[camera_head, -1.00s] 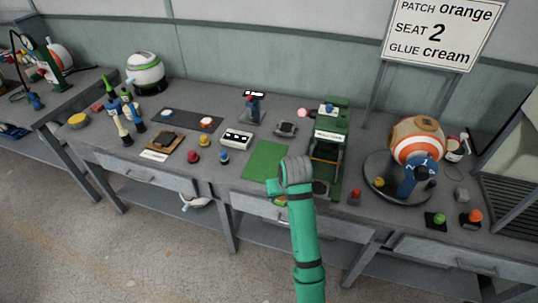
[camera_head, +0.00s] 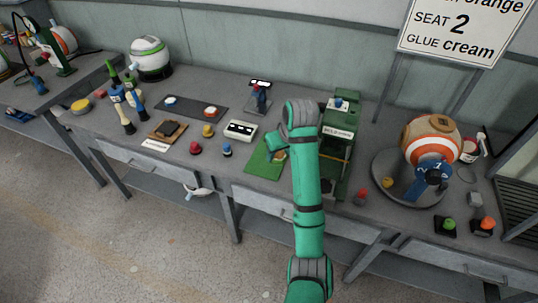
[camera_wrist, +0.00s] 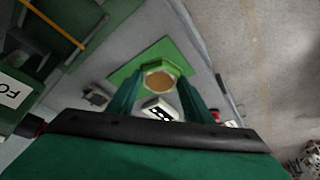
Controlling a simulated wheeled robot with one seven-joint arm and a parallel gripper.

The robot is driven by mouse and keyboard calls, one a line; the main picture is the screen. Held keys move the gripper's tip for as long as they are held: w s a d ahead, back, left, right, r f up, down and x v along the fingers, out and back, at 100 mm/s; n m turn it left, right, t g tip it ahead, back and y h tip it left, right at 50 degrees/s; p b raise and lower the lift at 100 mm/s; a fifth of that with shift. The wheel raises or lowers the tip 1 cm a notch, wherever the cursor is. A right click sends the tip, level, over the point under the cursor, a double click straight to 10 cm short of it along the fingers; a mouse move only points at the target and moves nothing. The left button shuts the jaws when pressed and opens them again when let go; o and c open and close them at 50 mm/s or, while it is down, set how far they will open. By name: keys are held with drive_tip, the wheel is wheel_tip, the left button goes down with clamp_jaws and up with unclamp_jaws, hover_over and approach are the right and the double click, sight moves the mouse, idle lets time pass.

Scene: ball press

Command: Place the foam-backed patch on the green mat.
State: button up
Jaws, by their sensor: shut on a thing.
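My gripper (camera_head: 277,148) is over the green mat (camera_head: 262,163) in the head view. In the wrist view the two fingers of my gripper (camera_wrist: 159,92) are shut on the foam-backed patch (camera_wrist: 158,79). The patch shows as a green hexagonal piece with a round tan middle. The green mat (camera_wrist: 125,73) lies behind it, and the patch hides part of it. I cannot tell whether the patch touches the mat. In the head view my arm covers the mat's right side.
The green press (camera_head: 338,145) stands just right of the mat. A white box with black marks (camera_head: 240,131) and a blue-topped button (camera_head: 227,150) are to its left. A turntable (camera_head: 384,180) with an orange-and-white ball (camera_head: 431,140) is farther right.

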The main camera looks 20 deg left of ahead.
drive_tip(key=shift+w+a+f, duration=0.45)
drive_tip(key=shift+w+a, duration=0.35)
drive_tip(key=shift+w, duration=0.05)
drive_tip(key=w+a+f, duration=0.1)
drive_tip(key=f, duration=0.1)
drive_tip(key=w+a+f, duration=0.1)
drive_tip(key=w+f, duration=0.1)
drive_tip(key=w+a+f, duration=0.2)
drive_tip(key=shift+w+a+f, duration=0.25)
drive_tip(key=shift+w+f, duration=0.2)
drive_tip(key=shift+f, duration=1.65)
drive_tip(key=shift+f, duration=0.1)
drive_tip(key=o, duration=1.1)
